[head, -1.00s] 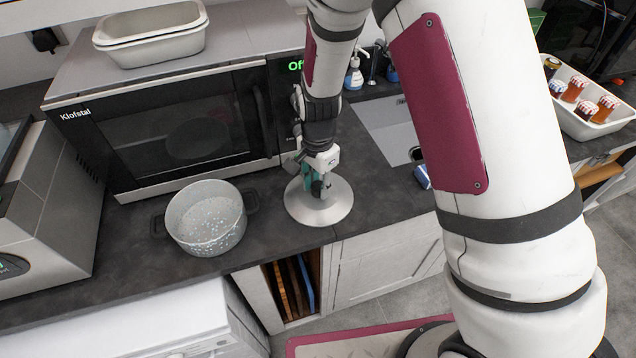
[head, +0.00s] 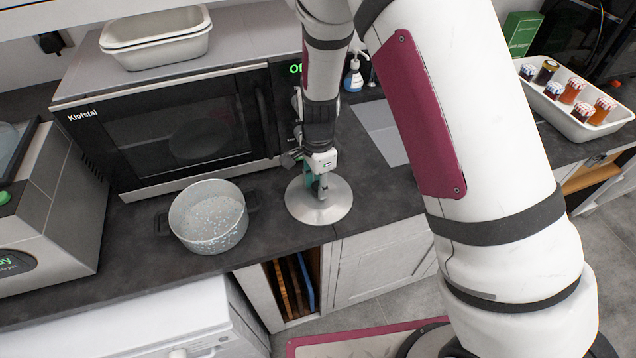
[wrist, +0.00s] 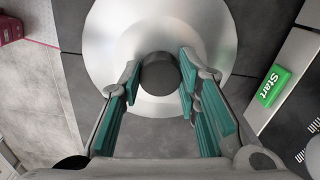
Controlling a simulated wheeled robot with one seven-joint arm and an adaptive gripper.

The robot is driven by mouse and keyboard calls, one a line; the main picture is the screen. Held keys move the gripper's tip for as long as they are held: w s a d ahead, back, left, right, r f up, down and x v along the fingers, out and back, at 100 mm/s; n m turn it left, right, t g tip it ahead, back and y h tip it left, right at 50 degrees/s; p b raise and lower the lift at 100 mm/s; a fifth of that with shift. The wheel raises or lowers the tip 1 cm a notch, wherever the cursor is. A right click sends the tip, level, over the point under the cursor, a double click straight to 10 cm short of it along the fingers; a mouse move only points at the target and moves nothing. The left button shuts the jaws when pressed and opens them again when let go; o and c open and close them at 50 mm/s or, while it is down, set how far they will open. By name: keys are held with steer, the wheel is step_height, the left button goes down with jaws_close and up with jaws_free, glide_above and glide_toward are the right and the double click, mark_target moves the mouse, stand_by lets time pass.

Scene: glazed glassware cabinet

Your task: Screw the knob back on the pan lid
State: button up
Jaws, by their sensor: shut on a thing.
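The pan lid (head: 335,207) is a round silver disc on the dark worktop, in front of the microwave's right end. It also shows in the wrist view (wrist: 112,45). The knob (wrist: 159,77) is dark and round, over the lid's middle. My gripper (wrist: 160,78) points down over the lid, with its teal-padded fingers shut on the knob's two sides. Whether the knob's base sits in the lid's thread cannot be seen.
A speckled grey pot (head: 208,222) stands left of the lid. The microwave (head: 175,135) is close behind, with its green Start button (wrist: 272,86) in the wrist view. The worktop's front edge is near the lid. A white tray of jars (head: 590,128) is far right.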

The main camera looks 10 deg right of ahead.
steer(key=shift+m+p, duration=0.4)
steer(key=shift+m, duration=0.9)
steer(key=shift+m, duration=0.5)
steer(key=shift+m+p, duration=0.3)
steer(key=shift+m, duration=0.7)
steer(key=shift+f, duration=0.1)
steer(key=shift+m, duration=0.4)
steer(key=shift+w+m, duration=0.1)
steer(key=shift+m, duration=0.9)
steer(key=shift+m+p, duration=0.3)
steer(key=shift+m, duration=1.1)
